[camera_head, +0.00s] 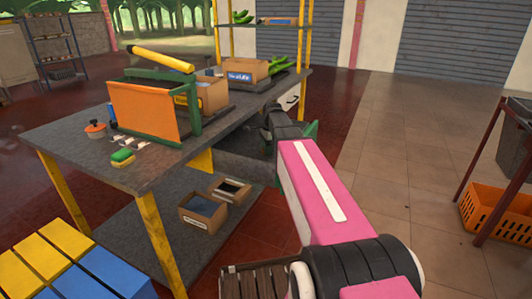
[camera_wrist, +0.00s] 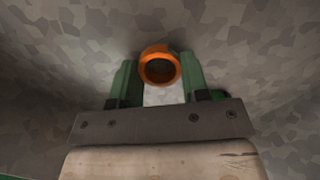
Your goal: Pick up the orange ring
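The orange ring (camera_wrist: 147,64) shows in the wrist view, its round hole facing the camera. It lies at the tips of the two green fingers of my gripper (camera_wrist: 160,72) and spans nearly the whole gap between them. I cannot tell whether both fingers press on it. A pale patch shows between the fingers just below the ring. In the head view my pink arm reaches to the table's right edge. The ring is not visible there, and my gripper is mostly hidden behind the arm.
The grey table (camera_head: 75,152) carries an orange panel in a green frame (camera_head: 147,113), cardboard boxes (camera_head: 213,93), a yellow roller (camera_head: 160,60) and a sponge (camera_head: 122,157). Boxes (camera_head: 203,211) stand on the lower shelf. Tiled floor (camera_head: 400,130) is free on the right.

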